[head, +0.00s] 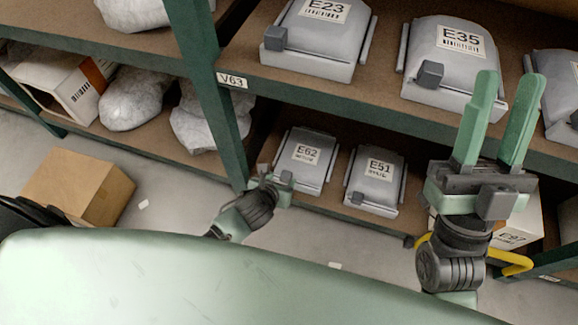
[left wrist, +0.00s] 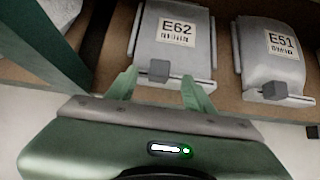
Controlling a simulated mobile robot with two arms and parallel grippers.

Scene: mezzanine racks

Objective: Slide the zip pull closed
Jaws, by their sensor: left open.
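Grey pouches with block-shaped zip pulls lie on the racks. On the lower shelf are pouch E62 (head: 311,170) and pouch E51 (head: 375,194). In the left wrist view, E62 (left wrist: 196,58) has its dark grey pull (left wrist: 159,70) on the front track, left of the middle. My left gripper (head: 277,178) is at the front of E62. Its open fingers (left wrist: 161,87) appear on either side of that pull; contact cannot be told. The left gripper partly hides E62's front left corner in the head view. My right gripper (head: 512,88) is open and empty, pointing up before the upper shelf.
Pouches E23 (head: 327,33) and E35 (head: 444,62) sit on the upper shelf. A green post (head: 208,90) stands left of E62. E51's pull (left wrist: 275,90) is to the right. A cardboard box (head: 80,186) stands on the floor at left. A yellow bar (head: 510,262) is near my right wrist.

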